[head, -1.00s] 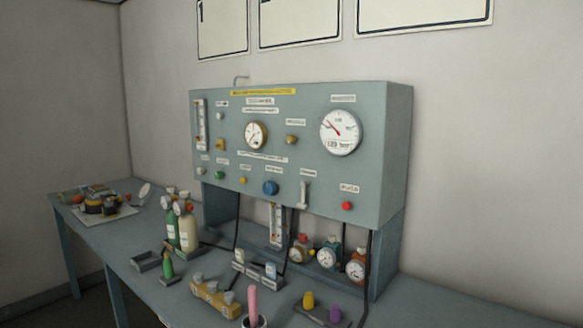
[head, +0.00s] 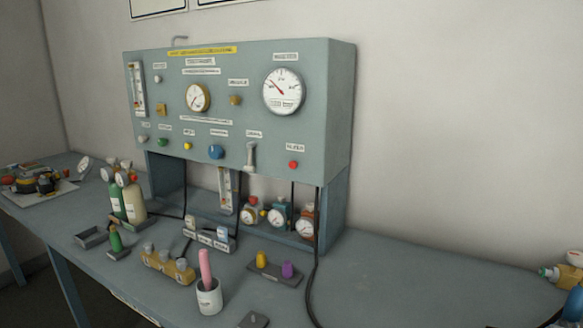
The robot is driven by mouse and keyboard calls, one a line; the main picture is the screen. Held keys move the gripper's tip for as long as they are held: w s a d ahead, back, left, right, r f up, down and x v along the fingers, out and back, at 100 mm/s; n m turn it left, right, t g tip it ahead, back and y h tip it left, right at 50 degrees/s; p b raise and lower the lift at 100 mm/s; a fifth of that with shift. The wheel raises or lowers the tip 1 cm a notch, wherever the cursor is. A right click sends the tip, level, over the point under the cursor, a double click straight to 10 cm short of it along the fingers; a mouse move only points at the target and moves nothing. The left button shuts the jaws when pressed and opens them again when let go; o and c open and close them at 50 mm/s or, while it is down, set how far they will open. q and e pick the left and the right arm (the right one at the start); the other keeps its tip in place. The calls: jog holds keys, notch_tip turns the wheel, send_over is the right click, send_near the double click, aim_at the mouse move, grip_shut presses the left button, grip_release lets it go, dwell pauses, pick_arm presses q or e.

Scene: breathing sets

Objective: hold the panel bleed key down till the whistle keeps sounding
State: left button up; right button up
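The grey-green panel (head: 330,110) stands on the bench against the wall. Its front carries gauges, knobs and small labels too blurred to read. Along its lower row are a green knob (head: 163,142), a small yellow knob (head: 188,146), a blue knob (head: 216,152), a pale upright lever (head: 251,157) and a red button (head: 293,164). I cannot tell which of these is the bleed key. I cannot make out a whistle. Neither of my grippers is in view, and nothing touches the panel.
The bench right of the panel is mostly clear.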

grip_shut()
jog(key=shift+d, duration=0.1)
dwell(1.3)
